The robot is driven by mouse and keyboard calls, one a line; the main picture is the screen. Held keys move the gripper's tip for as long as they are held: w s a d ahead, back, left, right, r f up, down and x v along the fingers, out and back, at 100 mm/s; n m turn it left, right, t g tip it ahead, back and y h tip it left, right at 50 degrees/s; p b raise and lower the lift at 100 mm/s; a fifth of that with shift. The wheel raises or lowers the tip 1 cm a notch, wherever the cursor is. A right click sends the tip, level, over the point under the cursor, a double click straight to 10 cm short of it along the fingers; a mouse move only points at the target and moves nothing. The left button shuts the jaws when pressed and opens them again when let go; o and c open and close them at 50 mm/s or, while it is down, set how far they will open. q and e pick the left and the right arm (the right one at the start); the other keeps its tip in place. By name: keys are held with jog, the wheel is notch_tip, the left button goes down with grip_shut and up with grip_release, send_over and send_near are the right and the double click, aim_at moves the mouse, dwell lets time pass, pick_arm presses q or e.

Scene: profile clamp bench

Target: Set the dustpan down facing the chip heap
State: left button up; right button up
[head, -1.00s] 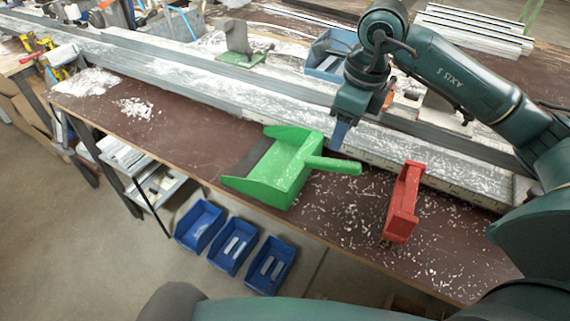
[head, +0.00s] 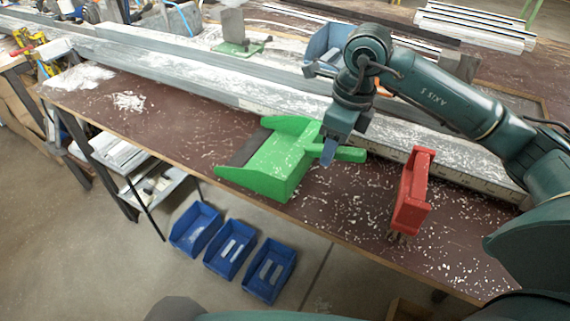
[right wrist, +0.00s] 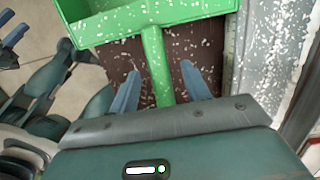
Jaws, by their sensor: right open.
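The green dustpan (head: 270,166) lies on the brown bench top, its wide dark-lipped mouth towards the left and its handle (head: 351,154) towards the right. A white chip heap (head: 78,78) lies at the bench's far left end, with a smaller patch (head: 129,101) beside it. My right gripper (head: 328,158) is at the handle. In the right wrist view its two blue fingers (right wrist: 160,86) stand apart, one on each side of the green handle (right wrist: 156,62), with gaps showing. Blue finger-like parts at that view's left edge look like my left gripper (right wrist: 13,27); their opening is unclear.
A red hand brush (head: 412,192) stands right of the dustpan amid scattered chips. A long grey profile (head: 205,83) runs along the bench behind. Blue bins (head: 229,250) sit below the front edge. The bench top left of the dustpan is mostly clear.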

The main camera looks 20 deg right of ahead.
jog(key=shift+f, duration=0.35)
jog(key=shift+c, duration=0.6)
jog(key=c, duration=0.4)
grip_shut()
